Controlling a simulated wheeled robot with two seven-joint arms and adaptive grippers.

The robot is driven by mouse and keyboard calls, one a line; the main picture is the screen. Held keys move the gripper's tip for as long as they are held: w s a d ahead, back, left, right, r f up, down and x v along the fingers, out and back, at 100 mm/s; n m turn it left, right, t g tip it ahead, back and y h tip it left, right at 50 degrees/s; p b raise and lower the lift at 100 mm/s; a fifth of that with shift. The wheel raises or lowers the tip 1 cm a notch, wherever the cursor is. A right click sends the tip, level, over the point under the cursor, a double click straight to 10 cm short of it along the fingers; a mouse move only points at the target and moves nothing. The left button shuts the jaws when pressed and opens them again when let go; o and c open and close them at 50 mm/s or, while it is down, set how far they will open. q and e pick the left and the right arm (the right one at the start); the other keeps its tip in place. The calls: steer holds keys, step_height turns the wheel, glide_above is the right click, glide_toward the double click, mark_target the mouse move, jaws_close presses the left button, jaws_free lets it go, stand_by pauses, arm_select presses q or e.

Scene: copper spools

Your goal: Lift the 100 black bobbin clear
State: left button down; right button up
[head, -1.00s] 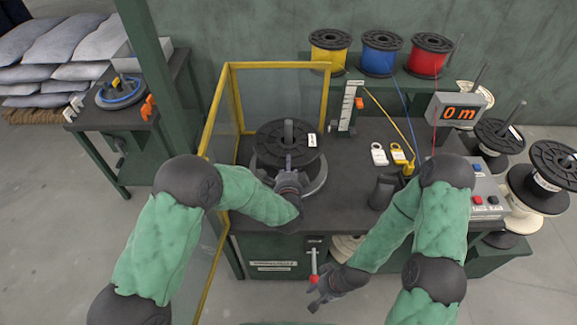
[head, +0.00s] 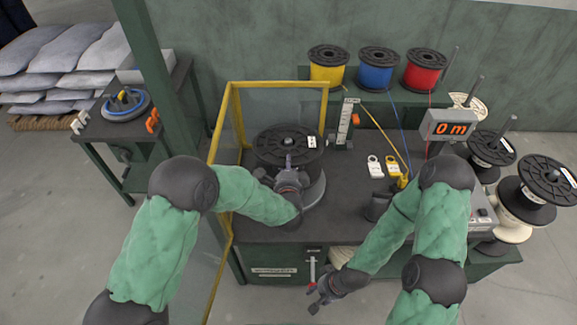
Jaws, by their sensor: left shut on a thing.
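The black bobbin (head: 268,148) with a small white label sits level around the spindle (head: 288,141), inside the yellow-framed guard. Only a short stub of the spindle shows above its top flange. My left gripper (head: 288,164) is shut on the near side of the bobbin; its hand hides part of the flange and rim. A grey round plate (head: 316,190) shows below and right of the bobbin. My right gripper (head: 316,298) is low in front of the bench, empty, its fingers apart.
The yellow guard frame (head: 233,112) stands close left of and behind the bobbin. A length gauge (head: 344,122) stands to its right. Yellow, blue and red spools line the back shelf. A display (head: 449,128) reads 0 m. More spools stand at right.

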arm_select(q)
step_height(320, 180, up, 17)
steer(key=p, duration=1.3)
steer(key=shift+f, duration=0.2)
steer(key=shift+r, duration=0.15)
